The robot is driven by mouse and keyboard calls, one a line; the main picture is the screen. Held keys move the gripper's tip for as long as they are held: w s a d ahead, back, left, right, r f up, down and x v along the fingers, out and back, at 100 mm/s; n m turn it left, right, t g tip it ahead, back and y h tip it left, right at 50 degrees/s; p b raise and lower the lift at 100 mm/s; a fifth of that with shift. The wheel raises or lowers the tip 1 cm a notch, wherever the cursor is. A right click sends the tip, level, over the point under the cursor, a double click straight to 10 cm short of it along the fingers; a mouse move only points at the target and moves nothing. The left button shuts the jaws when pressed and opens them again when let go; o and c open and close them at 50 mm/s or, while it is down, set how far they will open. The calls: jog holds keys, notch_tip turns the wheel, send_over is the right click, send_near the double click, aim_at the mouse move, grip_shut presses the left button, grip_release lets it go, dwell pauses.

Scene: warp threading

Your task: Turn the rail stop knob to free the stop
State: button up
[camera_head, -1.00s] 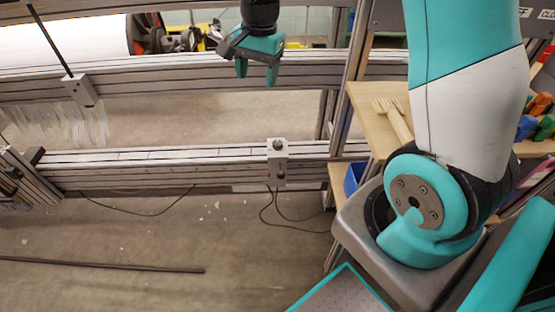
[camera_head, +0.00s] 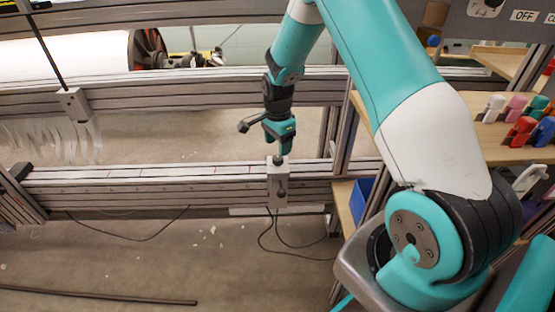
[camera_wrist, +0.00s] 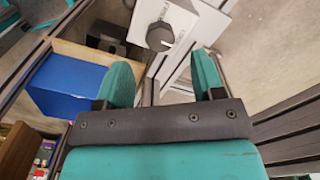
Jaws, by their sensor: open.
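In the wrist view, the knob (camera_wrist: 160,36) is a dark grey round cap with a white pointer line, on the white stop block (camera_wrist: 180,17). My gripper (camera_head: 279,148) points down just above the stop. In the wrist view, my gripper (camera_wrist: 163,62) is open, its teal fingers spread wider than the knob. The knob lies beyond the fingertips, roughly centred between them, and nothing is held.
The lower rail (camera_head: 150,182) runs left from the stop. A grey upright post (camera_head: 345,150) and wooden shelf (camera_head: 480,143) with coloured clips stand to the right. A blue bin (camera_wrist: 68,85) sits near my left finger in the wrist view. Cables hang below the stop.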

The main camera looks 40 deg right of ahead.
aim_at(278, 158)
notch_tip(278, 158, down, 5)
jog(key=shift+f+b, duration=0.1)
jog(key=shift+b, duration=0.3)
jog(key=c, duration=0.9)
